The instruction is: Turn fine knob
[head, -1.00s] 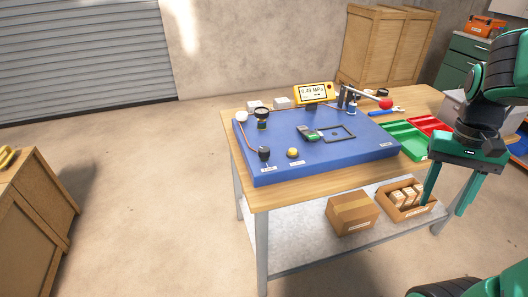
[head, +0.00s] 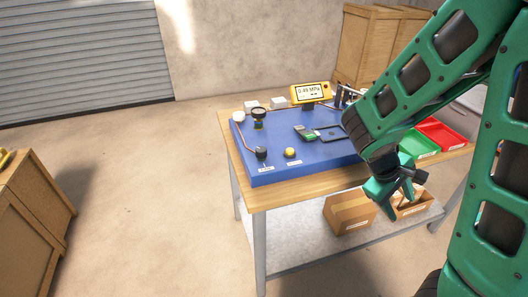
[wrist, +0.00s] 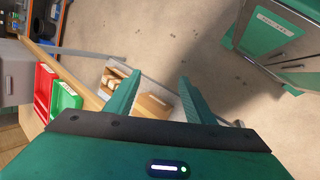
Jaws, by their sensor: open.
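A blue panel (head: 325,161) lies on the wooden table. Near its front edge stand a small yellow knob (head: 290,153) and a black knob (head: 261,153); their labels are too small to read, so I cannot tell which is the fine knob. A yellow gauge (head: 311,93) at the back of the panel reads about 0.45 MPa. My gripper (head: 408,190) is in front of the table's right part, apart from the knobs. In the wrist view my gripper (wrist: 158,92) has its two fingers spread with nothing between them. The knobs are not in the wrist view.
Green (head: 418,145) and red (head: 442,135) trays sit on the table's right end. A cardboard box (head: 349,212) and an open box of small blocks stand on the lower shelf. My arm hides the panel's right part.

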